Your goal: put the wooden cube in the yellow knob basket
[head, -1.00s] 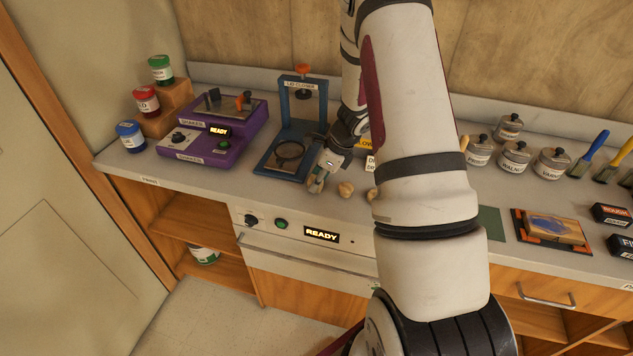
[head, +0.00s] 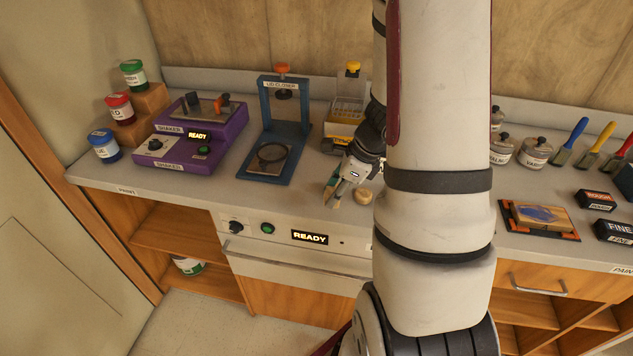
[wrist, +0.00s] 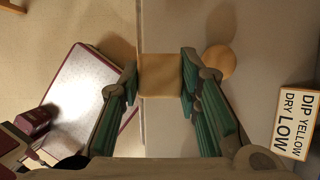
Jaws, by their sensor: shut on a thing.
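My gripper (wrist: 160,82) is shut on the wooden cube (wrist: 161,76), a pale block held between both fingertips in the wrist view. In the head view my gripper (head: 333,194) is low over the counter's front edge, left of a round wooden piece; the cube is hard to make out there. The basket with the yellow knob (head: 352,69) stands at the back of the counter, right of the lid closer, behind and above my gripper. Its lower part is partly hidden by my wrist.
The round wooden piece (head: 363,196) lies close beside my gripper, also in the wrist view (wrist: 220,62). A DIP YELLOW, DRY LOW sign (wrist: 297,124) is at the wrist view's right. The blue lid closer (head: 284,130) and purple shaker (head: 188,140) stand left. My arm hides the counter's middle.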

